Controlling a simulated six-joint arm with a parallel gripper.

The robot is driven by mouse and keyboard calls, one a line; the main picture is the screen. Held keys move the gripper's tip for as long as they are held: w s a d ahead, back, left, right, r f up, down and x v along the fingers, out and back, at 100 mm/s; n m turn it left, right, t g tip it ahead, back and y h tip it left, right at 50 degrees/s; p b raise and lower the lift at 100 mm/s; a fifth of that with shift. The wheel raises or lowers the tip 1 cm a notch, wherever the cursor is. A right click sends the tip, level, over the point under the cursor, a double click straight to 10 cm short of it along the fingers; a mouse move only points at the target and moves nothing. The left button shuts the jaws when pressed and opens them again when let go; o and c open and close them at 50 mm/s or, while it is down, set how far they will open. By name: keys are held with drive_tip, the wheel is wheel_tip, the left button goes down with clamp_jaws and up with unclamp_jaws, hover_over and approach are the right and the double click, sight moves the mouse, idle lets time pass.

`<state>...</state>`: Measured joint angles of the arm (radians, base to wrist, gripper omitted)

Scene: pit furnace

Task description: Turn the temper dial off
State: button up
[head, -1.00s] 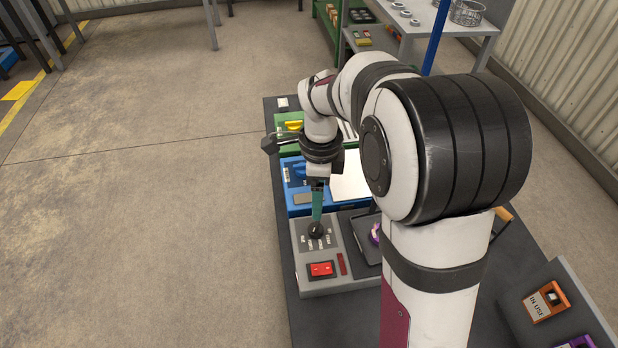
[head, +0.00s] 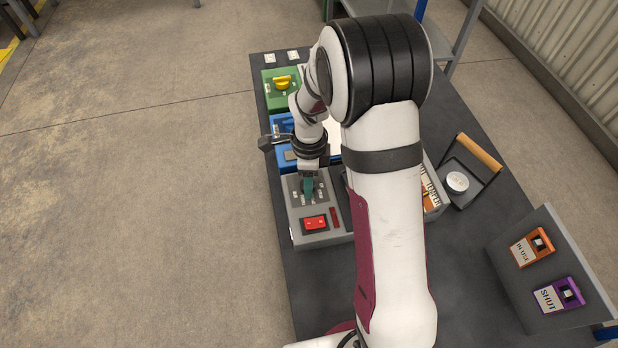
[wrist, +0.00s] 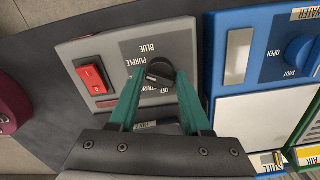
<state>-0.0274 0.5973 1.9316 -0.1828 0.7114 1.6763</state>
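The temper dial (wrist: 158,73) is a round black knob on a dark plate with the labels OFF, STRAW, PURPLE and BLUE. In the wrist view its pointer is too small to read surely. The plate is on a grey box (head: 342,238), which also shows in the wrist view (wrist: 188,45). My gripper (wrist: 162,76) has two teal fingers, with one tip on each side of the dial. The fingers look open; whether they touch the knob is not clear. In the head view my gripper (head: 309,190) points down over the dial and hides it.
A red rocker switch (head: 315,223) sits beside the dial on the grey box. A blue box (head: 277,155) with a WATER dial and a green box (head: 270,98) with a yellow knob stand behind.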

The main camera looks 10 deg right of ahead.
clamp_jaws()
drive_tip(key=shift+n, duration=0.4)
drive_tip(key=n, duration=0.4)
drive_tip(key=shift+w, duration=0.1)
drive_tip(key=n, duration=0.9)
drive_tip(key=shift+w, duration=0.1)
drive_tip(key=n, duration=0.3)
drive_tip(key=shift+a+n, duration=0.1)
drive_tip(key=shift+n, duration=0.3)
drive_tip(key=n, duration=0.6)
drive_tip(key=shift+a, duration=0.1)
drive_tip(key=shift+n, duration=0.3)
